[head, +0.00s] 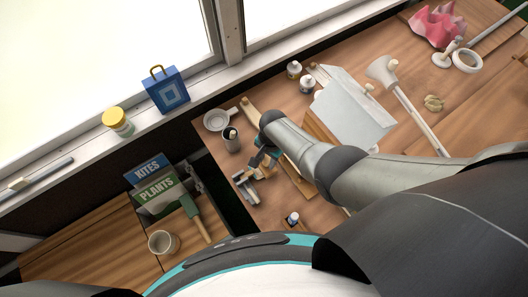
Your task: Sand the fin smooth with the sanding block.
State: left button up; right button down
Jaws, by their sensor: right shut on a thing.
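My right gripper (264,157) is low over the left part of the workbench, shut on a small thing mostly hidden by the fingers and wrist. It appears to be the sanding block, but its shape is not clear. A pale wooden piece (296,176) lies beneath and beside my right forearm, partly covered by it; it may be the fin, though I cannot tell for sure. A grey metal clamp-like tool (246,188) is just below and left of the gripper. My left gripper is out of the picture.
A dark gap separates the bench from the left table (105,232).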

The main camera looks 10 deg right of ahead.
jog(key=shift+s+d, duration=0.2)
jog(key=shift+s, duration=0.25)
jog(key=shift+w+a+f+b, duration=0.1)
jog(key=shift+w+a+b, duration=0.15)
jog(key=shift+w+b, duration=0.45)
jog(key=shift+w+a+f+b, duration=0.1)
jog(key=shift+w+a+b, duration=0.25)
jog(key=shift+w, duration=0.5)
jog(key=shift+d+r, duration=0.15)
jog(key=shift+r, duration=0.05)
jog(key=shift+s+d+r+p, duration=0.1)
jog(key=shift+s+d+p, duration=0.05)
jog(key=shift+s+p, duration=0.5)
jog(key=shift+s+d+p, duration=0.3)
jog(key=shift+s+p, duration=0.4)
jog(key=shift+s, duration=0.1)
jog(key=shift+w+a+f+b, duration=0.25)
jog(key=shift+w+b, duration=0.4)
jog(key=shift+b, duration=0.05)
jog(key=shift+w+a+b, duration=0.3)
jog(key=shift+w+b, duration=0.4)
jog(key=shift+w, duration=0.15)
jog(key=shift+r, duration=0.1)
